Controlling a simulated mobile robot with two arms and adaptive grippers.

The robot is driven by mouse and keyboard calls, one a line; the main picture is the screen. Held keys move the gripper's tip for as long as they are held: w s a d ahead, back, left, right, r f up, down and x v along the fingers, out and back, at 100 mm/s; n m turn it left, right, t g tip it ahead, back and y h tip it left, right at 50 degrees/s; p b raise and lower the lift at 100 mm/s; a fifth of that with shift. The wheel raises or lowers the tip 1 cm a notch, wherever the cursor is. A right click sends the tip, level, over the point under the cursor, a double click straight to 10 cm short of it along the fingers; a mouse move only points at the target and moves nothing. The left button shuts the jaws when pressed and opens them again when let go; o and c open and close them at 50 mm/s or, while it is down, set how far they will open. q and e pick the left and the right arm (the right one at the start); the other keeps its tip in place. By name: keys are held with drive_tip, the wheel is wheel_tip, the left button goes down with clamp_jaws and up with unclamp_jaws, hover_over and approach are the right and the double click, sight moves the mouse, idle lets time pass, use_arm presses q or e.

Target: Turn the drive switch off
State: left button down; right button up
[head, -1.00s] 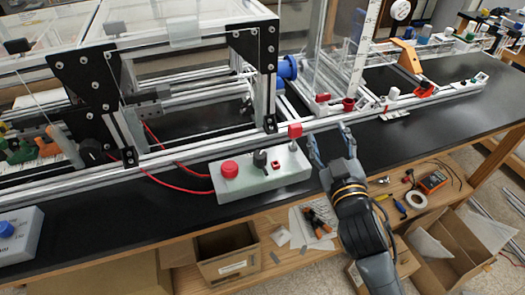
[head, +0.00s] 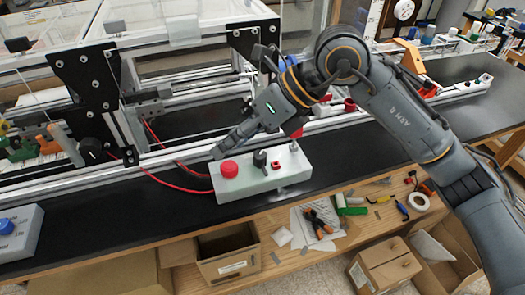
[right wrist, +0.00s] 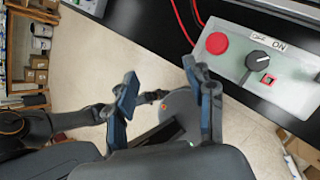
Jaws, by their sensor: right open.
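A pale control box (head: 258,192) on the table's front part carries a red round button (head: 229,169), a black rotary switch (head: 260,159) and a small red rocker (head: 276,165). In the right wrist view the black rotary switch (right wrist: 260,63) sits below OFF and ON labels, its bar slanted; which label it points to I cannot tell surely. My right gripper (head: 226,146) is above and behind the box's left end, near the red button. In the right wrist view its fingers (right wrist: 160,80) are apart and empty, clear of the switch. My left gripper is not in view.
An aluminium extrusion frame (head: 190,158) runs behind the box, with black corner plates (head: 88,75). Red cables (head: 172,184) lead to the box's left side. A grey box with a blue button (head: 15,232) is at the far left. Black tabletop between the boxes is free.

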sight(261, 155)
drive_tip(key=w+d+m+t+h, duration=0.1)
drive_tip(key=w+d+t+h, duration=0.3)
drive_tip(key=d, duration=0.5)
drive_tip(key=shift+g+h, duration=0.7)
drive_tip(key=p+x, duration=0.1)
drive_tip(key=x, duration=0.3)
drive_tip(key=w+x, duration=0.1)
drive_tip(key=x, duration=0.4)
drive_tip(key=p+x, duration=0.1)
drive_tip(key=x, duration=0.3)
drive_tip(key=shift+w+a+p, duration=0.25)
drive_tip(key=shift+a+p, duration=0.05)
drive_tip(key=shift+a, duration=0.05)
